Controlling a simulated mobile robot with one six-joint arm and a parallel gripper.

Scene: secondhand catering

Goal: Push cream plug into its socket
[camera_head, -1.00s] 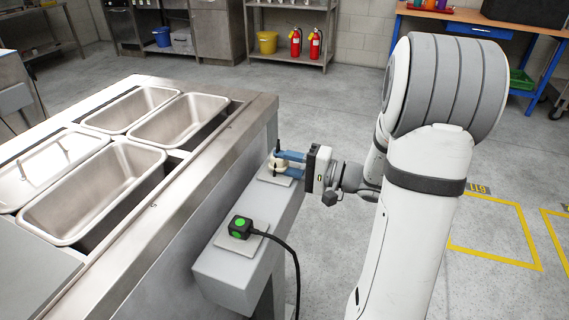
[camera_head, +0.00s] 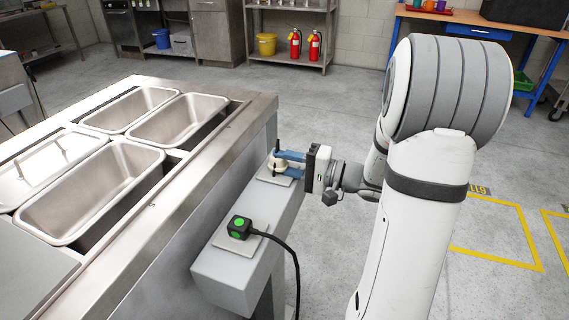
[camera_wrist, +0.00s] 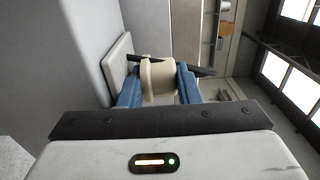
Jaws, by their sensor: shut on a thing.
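The cream plug (camera_head: 277,164) is between the blue fingers of my gripper (camera_head: 281,161), at the far end of the grey box on the counter's side. In the wrist view, the blue fingers (camera_wrist: 159,88) close on both sides of the cream plug (camera_wrist: 157,82), and a dark bar or cord passes behind it. A pale socket plate (camera_head: 270,178) lies on the box's top under the plug; its edge also shows in the wrist view (camera_wrist: 116,66). The socket opening is hidden. I cannot tell whether the plug touches the plate or how far in it sits.
A black plug with green faces (camera_head: 238,228) sits on a second plate nearer on the grey box (camera_head: 226,272); its black cable (camera_head: 290,252) hangs down to the right. The steel counter with pans (camera_head: 100,190) stands left. Floor to the right is open.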

